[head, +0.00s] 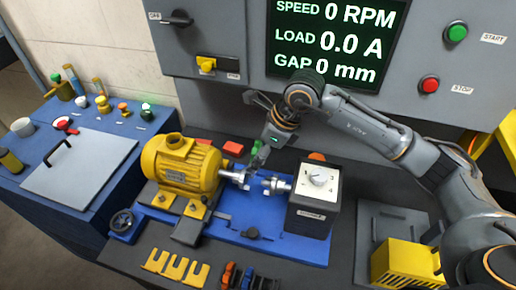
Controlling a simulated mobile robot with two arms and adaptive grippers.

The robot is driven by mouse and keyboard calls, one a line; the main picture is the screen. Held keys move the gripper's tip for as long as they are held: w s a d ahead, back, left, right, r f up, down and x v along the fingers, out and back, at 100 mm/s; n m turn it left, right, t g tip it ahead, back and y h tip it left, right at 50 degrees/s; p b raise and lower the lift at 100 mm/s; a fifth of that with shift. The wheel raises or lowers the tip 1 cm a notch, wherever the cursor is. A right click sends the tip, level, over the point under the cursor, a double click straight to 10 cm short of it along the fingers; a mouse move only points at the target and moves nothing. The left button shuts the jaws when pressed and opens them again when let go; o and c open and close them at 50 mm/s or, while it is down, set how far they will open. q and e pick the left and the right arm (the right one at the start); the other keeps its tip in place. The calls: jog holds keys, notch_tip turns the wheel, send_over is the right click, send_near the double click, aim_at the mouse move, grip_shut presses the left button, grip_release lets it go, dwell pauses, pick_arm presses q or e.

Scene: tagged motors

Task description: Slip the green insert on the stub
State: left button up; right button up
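The green insert (257,149) is small and dark green, at the fingertips of my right gripper (262,148). The gripper points down and appears shut on the insert. It is behind and a little above the gap between two silver coupling halves. The stub with its silver hub (238,176) sticks out to the right from the yellow motor (182,164). A facing silver hub (273,186) sticks out to the left from the grey box with a dial (314,195). The insert looks apart from both hubs, though its exact depth is unclear. My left gripper is not in view.
The blue baseplate (215,228) carries motor and box. Red blocks (233,148) lie behind the coupling. Yellow forked shims (176,267) lie in front. The panel screen (335,42) reads 0 RPM, 0.0 A, 0 mm. A yellow box (405,263) stands at the right.

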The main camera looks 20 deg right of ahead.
aim_at(268, 182)
jog(key=shift+f, duration=0.8)
jog(key=shift+f+b, duration=0.55)
jog(key=shift+f, duration=0.05)
jog(key=shift+s+d+f+b, duration=0.35)
jog(key=shift+f+b, duration=0.5)
jog(key=shift+f, duration=0.6)
jog(key=shift+s+d+f+b, duration=0.1)
jog(key=shift+d+f+b, duration=0.3)
jog(key=shift+f+b, duration=0.7)
jog(key=shift+s+d+f+b, duration=0.25)
jog(key=shift+d+f+b, duration=0.25)
jog(key=shift+f, duration=1.25)
jog(key=shift+a, duration=0.1)
jog(key=o, duration=1.2)
